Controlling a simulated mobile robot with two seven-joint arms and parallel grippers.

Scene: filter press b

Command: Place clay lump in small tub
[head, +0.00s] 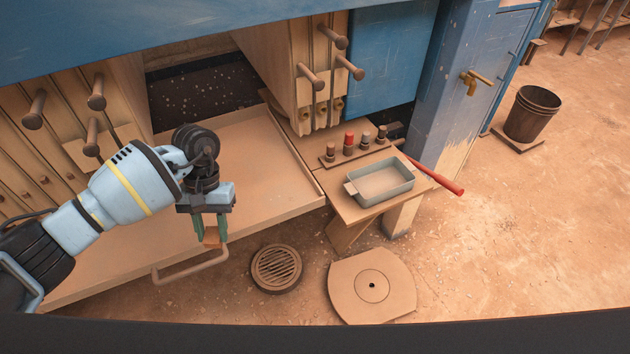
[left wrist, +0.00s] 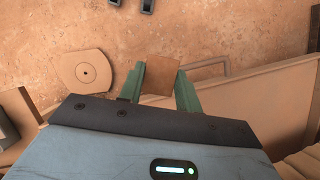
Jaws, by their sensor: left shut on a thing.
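My left gripper (head: 209,239) is shut on the clay lump (head: 211,237), a small brown block between the green fingers. It hangs over the front part of the wide tray, near its handle. In the left wrist view the clay lump (left wrist: 160,76) sits between both fingertips of the left gripper (left wrist: 160,82). The small tub (head: 380,182), a grey-green rectangular pan with end grips, stands on a small side table to the right, apart from the gripper. Its inside looks empty. My right gripper is not in view.
The wide tray (head: 255,150) lies under the press plates, with a handle (head: 190,270) in front. Several small knobs (head: 349,143) and a red-handled bar (head: 440,178) are beside the tub. A floor drain (head: 276,268), a round-holed slab (head: 372,287) and a bucket (head: 532,113) are on the floor.

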